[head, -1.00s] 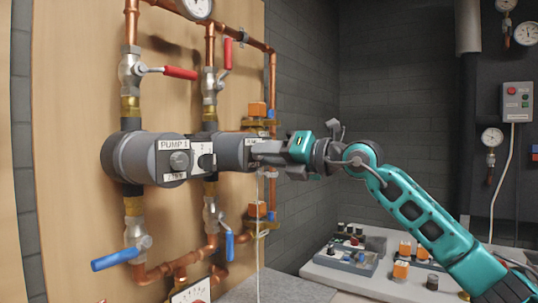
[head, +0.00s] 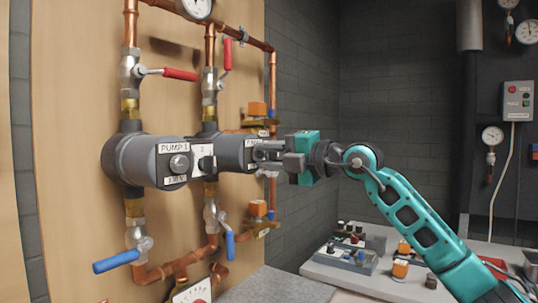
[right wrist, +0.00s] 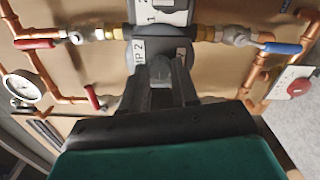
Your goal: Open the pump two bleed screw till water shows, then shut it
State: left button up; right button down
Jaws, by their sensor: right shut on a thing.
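Pump two (head: 230,154) is a grey cylinder on the copper pipework, to the right of pump one (head: 150,160). My right gripper (head: 264,151) reaches in from the right and is at the front face of pump two. In the right wrist view its two fingers are closed around the round grey bleed screw (right wrist: 160,71) in the middle of that face. The label beside it (right wrist: 138,62) reads "MP 2" in part. The fingers hide part of the screw, and no water is visible. My left gripper is not in view.
Red-handled valves (head: 180,74) sit above the pumps and blue-handled valves (head: 116,261) below. A gauge (head: 198,8) is at the top. A bench (head: 330,275) with trays and small parts stands at right. A grey wall lies behind.

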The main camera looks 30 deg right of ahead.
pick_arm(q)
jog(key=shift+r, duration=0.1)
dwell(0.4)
pick_arm(e)
jog(key=c, duration=0.8)
grip_release()
jog(key=shift+c, duration=0.2)
jog(key=shift+s+d+f, duration=0.1)
jog(key=shift+s+d, duration=0.1)
jog(key=shift+s, duration=0.1)
pick_arm(q)
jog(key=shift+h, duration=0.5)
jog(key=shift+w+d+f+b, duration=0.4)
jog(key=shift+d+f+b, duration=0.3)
jog(key=shift+b, duration=1.05)
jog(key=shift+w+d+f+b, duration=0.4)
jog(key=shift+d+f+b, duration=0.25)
jog(key=shift+b, duration=1.05)
pick_arm(e)
jog(key=v, duration=1.2)
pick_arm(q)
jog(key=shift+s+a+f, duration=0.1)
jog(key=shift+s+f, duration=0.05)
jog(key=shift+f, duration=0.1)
